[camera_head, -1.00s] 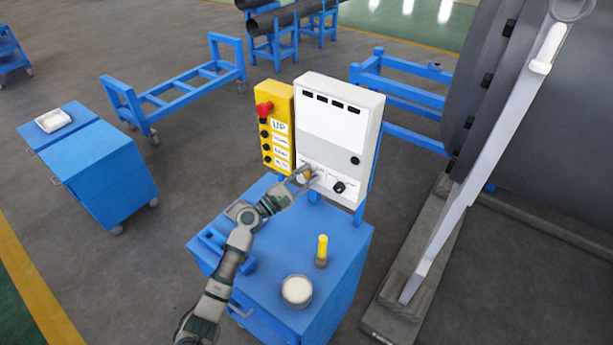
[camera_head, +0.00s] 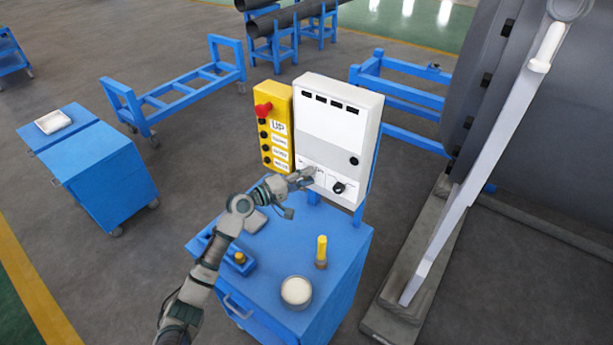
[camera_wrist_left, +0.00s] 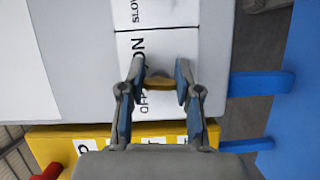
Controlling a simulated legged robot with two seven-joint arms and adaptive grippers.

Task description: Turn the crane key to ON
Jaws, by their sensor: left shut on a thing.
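The white control box (camera_head: 338,120) stands at the back of the blue cart. My left gripper (camera_head: 308,174) is at the lower left of its front panel. In the left wrist view, my left gripper (camera_wrist_left: 158,78) is shut on the brass-coloured crane key (camera_wrist_left: 158,84), one finger on each side. The key's flat head lies across that picture between the fingertips. The label plate (camera_wrist_left: 160,42) around the key shows "ON" and part of "OFF". In the head view, the gripper hides the key. My right gripper is not in view.
A yellow button box (camera_head: 278,130) with a red knob adjoins the control box on the left. A black knob (camera_head: 339,187) sits right of the gripper. On the blue cart (camera_head: 275,265) stand a yellow-handled tool (camera_head: 321,250) and a round dish (camera_head: 296,291).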

